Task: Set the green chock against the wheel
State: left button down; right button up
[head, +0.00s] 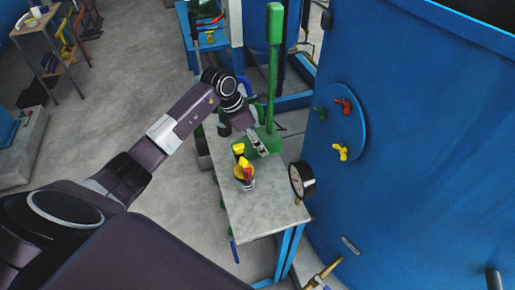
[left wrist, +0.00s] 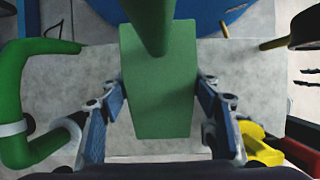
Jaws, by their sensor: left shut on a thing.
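The green chock (head: 262,142) is a block with a tall green post and thicker grip rising from it. It is at the far end of a grey-topped bench (head: 262,212). My left gripper (head: 261,144) is shut on the block. In the left wrist view the fingers of my left gripper (left wrist: 160,112) flank the green chock (left wrist: 160,105) on both sides. I cannot tell whether the block touches the bench top. I cannot identify the wheel with certainty. My right gripper is not in view.
Yellow and red fittings (head: 245,172) stand on the bench near my left gripper. A round gauge (head: 302,179) is at the bench's right edge, beside a large blue tank (head: 420,130). A bent green pipe (left wrist: 18,100) is left in the wrist view. The near bench top is clear.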

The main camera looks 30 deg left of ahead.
pick_arm(q)
jog(key=shift+w+f+p, duration=0.1)
jog(key=shift+f+p, duration=0.3)
jog(key=shift+f, duration=2.15)
jog(key=shift+f, duration=0.15)
jog(key=c, duration=0.9)
grip_release()
jog(key=shift+c, duration=0.2)
jog(key=shift+o, duration=1.3)
